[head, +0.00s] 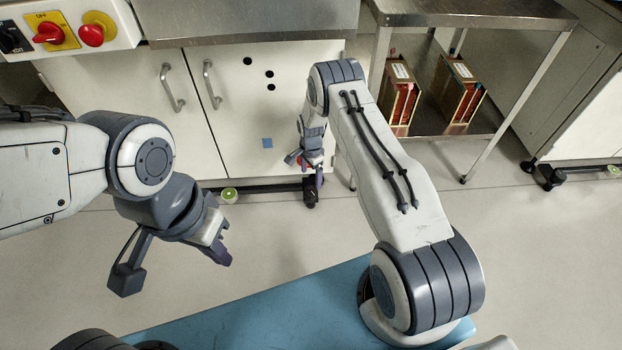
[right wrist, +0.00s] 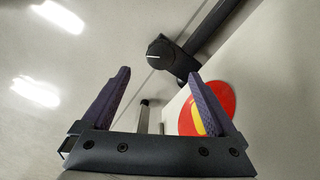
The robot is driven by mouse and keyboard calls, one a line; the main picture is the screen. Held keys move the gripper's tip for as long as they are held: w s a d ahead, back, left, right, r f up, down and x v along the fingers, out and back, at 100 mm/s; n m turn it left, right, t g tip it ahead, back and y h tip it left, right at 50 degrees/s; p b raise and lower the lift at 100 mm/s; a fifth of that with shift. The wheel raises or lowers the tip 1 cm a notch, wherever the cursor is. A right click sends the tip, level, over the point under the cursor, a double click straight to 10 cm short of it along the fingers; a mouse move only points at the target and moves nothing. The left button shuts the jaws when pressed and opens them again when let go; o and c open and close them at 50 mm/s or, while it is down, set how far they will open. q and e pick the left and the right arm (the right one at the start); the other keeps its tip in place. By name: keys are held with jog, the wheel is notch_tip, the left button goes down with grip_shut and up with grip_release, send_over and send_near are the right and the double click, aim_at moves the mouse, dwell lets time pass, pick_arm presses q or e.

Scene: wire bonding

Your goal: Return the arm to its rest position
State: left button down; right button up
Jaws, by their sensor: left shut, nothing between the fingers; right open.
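My right arm (head: 385,165) reaches away from me toward the cabinet, with its upper link raised. My right gripper (head: 312,182) hangs at the far end of it, in front of the cabinet doors. In the right wrist view its two purple fingers (right wrist: 162,100) stand wide apart with nothing between them. My left arm (head: 55,170) comes in from the left and bends downward. My left gripper (head: 222,252) points down and to the right, over open floor, and is shut and empty.
A white cabinet (head: 110,105) with handles stands ahead. A metal cart (head: 470,15) holds two boxes (head: 400,97) on its lower shelf. A red and yellow disc (right wrist: 222,105) and a dark caster (right wrist: 172,58) show past the right fingers.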

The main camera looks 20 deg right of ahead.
jog(key=shift+r, duration=0.8)
